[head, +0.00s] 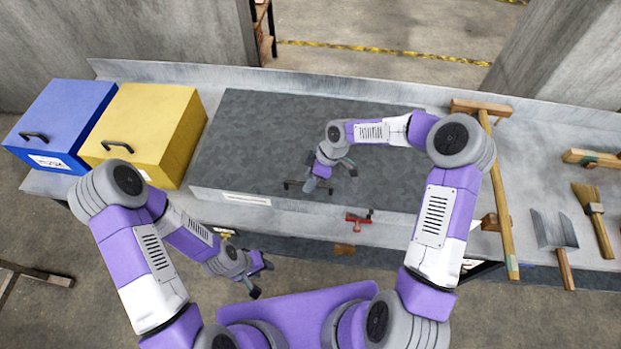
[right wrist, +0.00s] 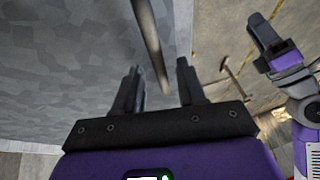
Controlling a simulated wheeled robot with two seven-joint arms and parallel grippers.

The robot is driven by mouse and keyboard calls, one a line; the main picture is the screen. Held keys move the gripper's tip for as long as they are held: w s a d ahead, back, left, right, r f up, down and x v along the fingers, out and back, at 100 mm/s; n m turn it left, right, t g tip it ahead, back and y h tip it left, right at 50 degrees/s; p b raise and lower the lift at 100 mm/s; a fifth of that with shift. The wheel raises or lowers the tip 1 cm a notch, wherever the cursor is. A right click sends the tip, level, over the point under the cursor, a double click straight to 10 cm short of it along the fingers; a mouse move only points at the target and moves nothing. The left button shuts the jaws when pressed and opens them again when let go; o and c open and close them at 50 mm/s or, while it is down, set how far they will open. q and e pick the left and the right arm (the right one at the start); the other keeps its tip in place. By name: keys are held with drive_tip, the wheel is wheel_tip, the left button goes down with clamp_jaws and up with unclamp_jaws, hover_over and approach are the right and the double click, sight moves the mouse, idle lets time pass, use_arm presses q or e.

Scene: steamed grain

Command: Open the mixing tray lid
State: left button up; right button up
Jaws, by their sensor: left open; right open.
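The mixing tray is a long, low box in the middle of the counter, with its wide dark grey lid (head: 245,135) lying flat and closed. A dark bar handle (head: 293,184) sits near the lid's front edge. My right gripper (head: 332,178) is open over the handle, partly covering it. In the right wrist view, the handle bar (right wrist: 150,45) reaches down between the two open fingers (right wrist: 160,88), not clamped; contact with a finger is unclear. My left gripper (head: 262,279) is open and empty, low in front of the counter.
A blue box (head: 62,112) and a yellow box (head: 150,115) with handles stand left of the tray. A red tool (head: 358,218) lies at the counter's front edge. A wooden-handled tool (head: 498,190), a trowel (head: 553,232) and a brush (head: 590,203) lie at the right.

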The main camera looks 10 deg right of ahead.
clamp_jaws()
drive_tip(key=shift+r, duration=0.1)
idle(0.3)
